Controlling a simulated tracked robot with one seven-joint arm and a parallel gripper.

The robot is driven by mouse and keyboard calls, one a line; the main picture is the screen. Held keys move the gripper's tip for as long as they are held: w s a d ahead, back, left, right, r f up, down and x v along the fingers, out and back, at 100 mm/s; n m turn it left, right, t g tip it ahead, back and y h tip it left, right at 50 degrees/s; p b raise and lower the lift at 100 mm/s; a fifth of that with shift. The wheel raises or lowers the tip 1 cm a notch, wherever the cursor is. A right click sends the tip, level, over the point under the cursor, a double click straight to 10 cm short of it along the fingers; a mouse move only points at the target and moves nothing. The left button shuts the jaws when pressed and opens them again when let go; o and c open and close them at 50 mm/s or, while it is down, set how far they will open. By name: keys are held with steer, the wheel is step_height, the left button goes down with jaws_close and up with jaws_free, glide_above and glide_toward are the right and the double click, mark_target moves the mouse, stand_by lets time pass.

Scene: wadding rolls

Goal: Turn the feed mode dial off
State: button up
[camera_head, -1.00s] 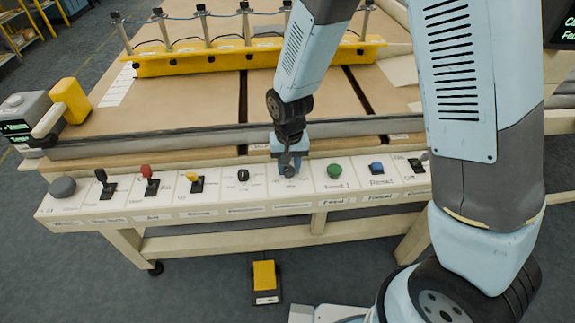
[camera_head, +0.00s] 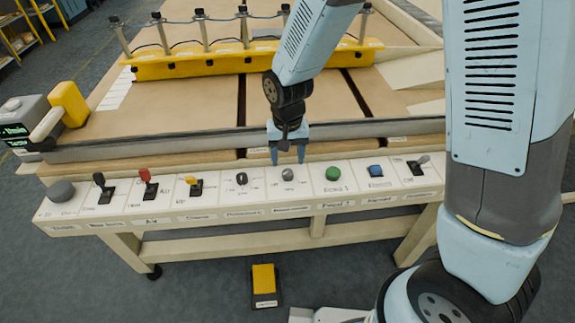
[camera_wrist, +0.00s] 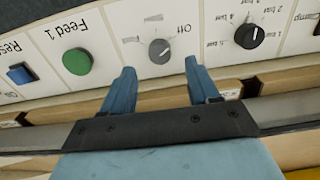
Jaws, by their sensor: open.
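The feed mode dial is a small grey round knob (camera_head: 288,174) on the white control panel, with an "Off" label beside it. It also shows in the wrist view (camera_wrist: 159,51), just beyond the fingertips. A pointer mark on it is too small to read surely. My gripper (camera_head: 288,157) is open and empty, its two blue fingers just behind the dial in the head view. In the wrist view the open fingers (camera_wrist: 159,70) point toward the dial, one to each side, with no visible contact.
A black knob (camera_head: 242,178) is left of the dial and a green button (camera_head: 333,174) right of it, with a blue button (camera_head: 376,171) beyond. Red (camera_head: 147,176) and yellow (camera_head: 195,182) levers stand farther left. A grey rail (camera_head: 180,143) runs behind the panel.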

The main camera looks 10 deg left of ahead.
mark_target(288, 172)
step_height(288, 172, up, 9)
steer(key=shift+f, duration=0.2)
steer(key=shift+d, duration=0.1)
stand_by(0.5)
steer(key=d+r+m+t+y, duration=0.1)
steer(key=d+r+t, duration=0.2)
steer(key=d+r, duration=1.25)
steer(key=s+d+r+m+t+h, duration=0.1)
steer(key=s+d+r, duration=0.3)
steer(key=s+d, duration=0.7)
steer(key=d+t, duration=0.1)
steer(key=d, duration=0.2)
steer(key=shift+d+r+m+t, duration=0.25)
steer(key=shift+r+m+t, duration=0.05)
